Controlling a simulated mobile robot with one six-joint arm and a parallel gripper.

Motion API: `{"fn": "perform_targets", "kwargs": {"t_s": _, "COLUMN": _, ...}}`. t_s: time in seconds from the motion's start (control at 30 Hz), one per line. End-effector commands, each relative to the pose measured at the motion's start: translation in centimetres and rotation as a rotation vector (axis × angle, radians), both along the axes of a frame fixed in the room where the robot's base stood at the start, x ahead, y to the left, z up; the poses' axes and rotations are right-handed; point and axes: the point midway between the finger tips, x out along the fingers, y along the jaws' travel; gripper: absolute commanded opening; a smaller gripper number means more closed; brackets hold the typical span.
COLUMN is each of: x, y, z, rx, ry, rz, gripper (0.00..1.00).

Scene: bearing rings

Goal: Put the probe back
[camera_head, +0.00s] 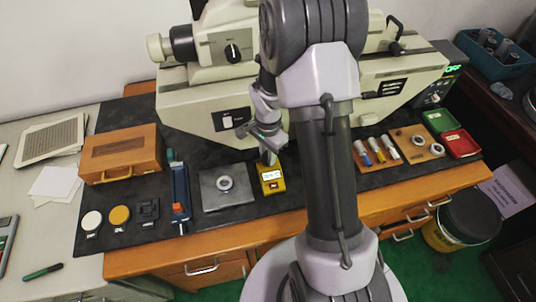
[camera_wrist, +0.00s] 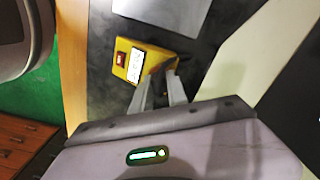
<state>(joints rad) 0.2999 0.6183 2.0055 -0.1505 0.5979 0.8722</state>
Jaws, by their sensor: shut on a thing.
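A yellow meter (camera_head: 272,179) with a lit display lies on the dark mat, in front of the large cream machine. It also shows in the wrist view (camera_wrist: 128,58), just beyond my fingertips. My gripper (camera_head: 268,156) is at the far edge of the meter, pointing down. In the wrist view my gripper (camera_wrist: 162,84) has its two fingers close together near the meter's edge. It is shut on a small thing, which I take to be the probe. The fingers hide most of it, and I cannot tell whether it touches the meter.
A grey plate (camera_head: 227,194) with a ring (camera_head: 225,183) lies left of the meter. A blue tool (camera_head: 179,192) and a wooden box (camera_head: 121,154) are farther left. A wooden board (camera_head: 393,150) with tools and green (camera_head: 438,122) and red (camera_head: 461,143) trays are right. The cream machine (camera_head: 205,100) stands close behind.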

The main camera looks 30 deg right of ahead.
Motion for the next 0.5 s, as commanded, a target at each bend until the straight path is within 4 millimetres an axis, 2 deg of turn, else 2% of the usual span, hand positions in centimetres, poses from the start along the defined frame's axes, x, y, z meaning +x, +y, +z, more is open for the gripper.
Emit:
{"fn": "perform_targets", "kwargs": {"t_s": 0.27, "x": 0.01, "y": -0.01, "z": -0.31, "rx": 0.000, "ry": 0.000, "rz": 0.000, "gripper": 0.00}}
{"fn": "perform_targets", "kwargs": {"t_s": 0.3, "x": 0.00, "y": 0.00, "z": -0.28, "rx": 0.000, "ry": 0.000, "rz": 0.000, "gripper": 0.25}}
{"fn": "perform_targets", "kwargs": {"t_s": 0.4, "x": 0.00, "y": 0.00, "z": -0.26, "rx": 0.000, "ry": 0.000, "rz": 0.000, "gripper": 0.45}}
{"fn": "perform_targets", "kwargs": {"t_s": 0.5, "x": 0.00, "y": 0.00, "z": -0.26, "rx": 0.000, "ry": 0.000, "rz": 0.000, "gripper": 0.45}}
